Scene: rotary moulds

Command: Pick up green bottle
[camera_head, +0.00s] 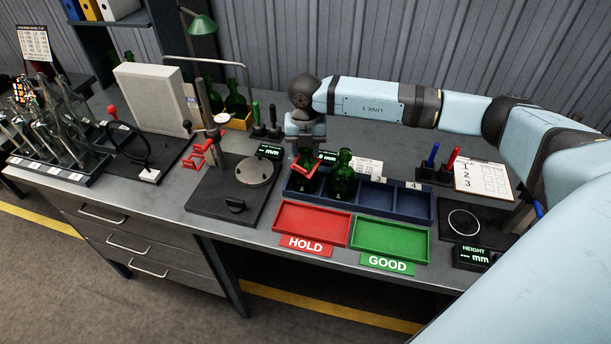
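Two dark green bottles stand upright at the left end of a blue divided tray (375,202). The left green bottle (308,186) stands partly hidden by my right gripper; the other green bottle (343,178) stands just right of it, with its neck clear. My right gripper (305,160) points down over the left bottle's upper part, with red parts showing around it. I cannot tell whether its fingers are open or shut on the bottle. My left gripper is not in view.
A red HOLD tray (312,224) and a green GOOD tray (390,240) lie empty in front. A gauge stand with a round plate (254,171) stands left. More green bottles (235,98) stand in a yellow holder behind. A clipboard (483,179) lies right.

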